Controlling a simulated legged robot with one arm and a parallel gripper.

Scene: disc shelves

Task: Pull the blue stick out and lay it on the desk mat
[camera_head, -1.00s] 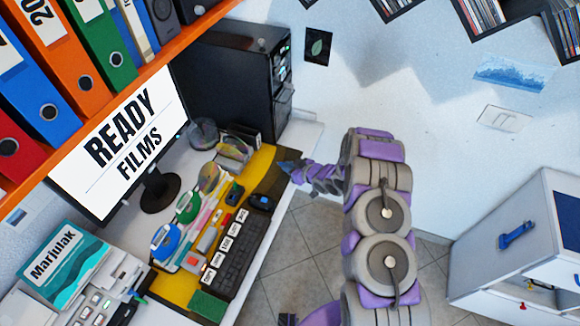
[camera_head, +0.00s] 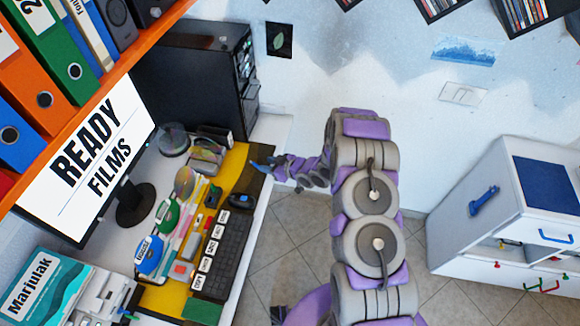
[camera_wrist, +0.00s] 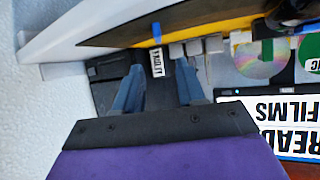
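In the wrist view, a small bright blue stick (camera_wrist: 157,33) stands upright in the picture above a white label with dark lettering, beside several grey blocks. What it sits in is too small to tell. My gripper (camera_wrist: 158,76) is open, its two blue-grey fingers apart with nothing between them; the stick is beyond the fingertips. In the head view, my gripper (camera_head: 265,165) is at the right edge of the desk, by the dark end of the yellow desk mat (camera_head: 234,160). I cannot pick out the stick there.
The black computer tower (camera_head: 200,85) stands at the back of the desk. A monitor (camera_head: 85,160), keyboard (camera_head: 222,255), mouse (camera_head: 241,201) and discs crowd the desk. An orange shelf (camera_head: 100,95) with binders is above.

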